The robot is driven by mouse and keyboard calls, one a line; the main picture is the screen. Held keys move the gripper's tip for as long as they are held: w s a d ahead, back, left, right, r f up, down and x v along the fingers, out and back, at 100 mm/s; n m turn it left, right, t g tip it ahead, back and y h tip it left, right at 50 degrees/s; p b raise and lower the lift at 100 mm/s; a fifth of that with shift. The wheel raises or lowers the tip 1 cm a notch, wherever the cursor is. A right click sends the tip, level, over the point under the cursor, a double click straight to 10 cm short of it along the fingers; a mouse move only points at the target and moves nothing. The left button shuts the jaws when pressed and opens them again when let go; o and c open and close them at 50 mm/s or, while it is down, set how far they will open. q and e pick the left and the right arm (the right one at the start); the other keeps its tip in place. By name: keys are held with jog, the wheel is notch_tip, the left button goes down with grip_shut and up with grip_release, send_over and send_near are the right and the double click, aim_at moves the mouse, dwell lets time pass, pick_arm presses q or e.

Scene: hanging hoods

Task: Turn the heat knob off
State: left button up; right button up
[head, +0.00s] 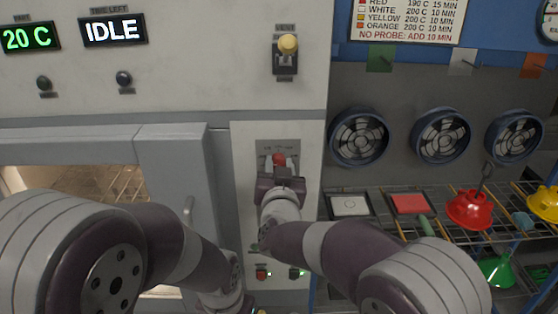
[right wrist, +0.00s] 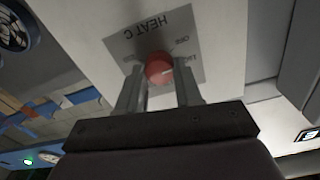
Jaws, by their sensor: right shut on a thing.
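The red heat knob (head: 279,159) sits on a grey plate on the white panel in the head view. In the right wrist view the knob (right wrist: 160,68) shows below upside-down "HEAT C" lettering, with an "OFF" mark on the plate. A pale line shows on the knob, but I cannot tell exactly which mark it points at. My right gripper (head: 281,174) is at the knob, and its two fingers (right wrist: 160,92) are shut on the knob from both sides. My left arm reaches in from the left to the bottom edge; its gripper is outside the picture.
Displays read "20 C" (head: 28,38) and "IDLE" (head: 114,30). A yellow-topped switch (head: 288,45) is above the knob. Two small buttons (head: 262,273) sit below it. An oven door with a handle (head: 188,210) is at left. A wire rack (head: 465,232) with red and yellow hoods is at right.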

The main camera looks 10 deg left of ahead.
jog(key=n+p, duration=0.2)
jog(key=n, duration=0.2)
jog(key=shift+f+n+p, duration=0.1)
jog(key=shift+n+p, duration=0.3)
jog(key=shift+n, duration=0.4)
jog(key=o, duration=1)
jog(key=shift+o, duration=0.2)
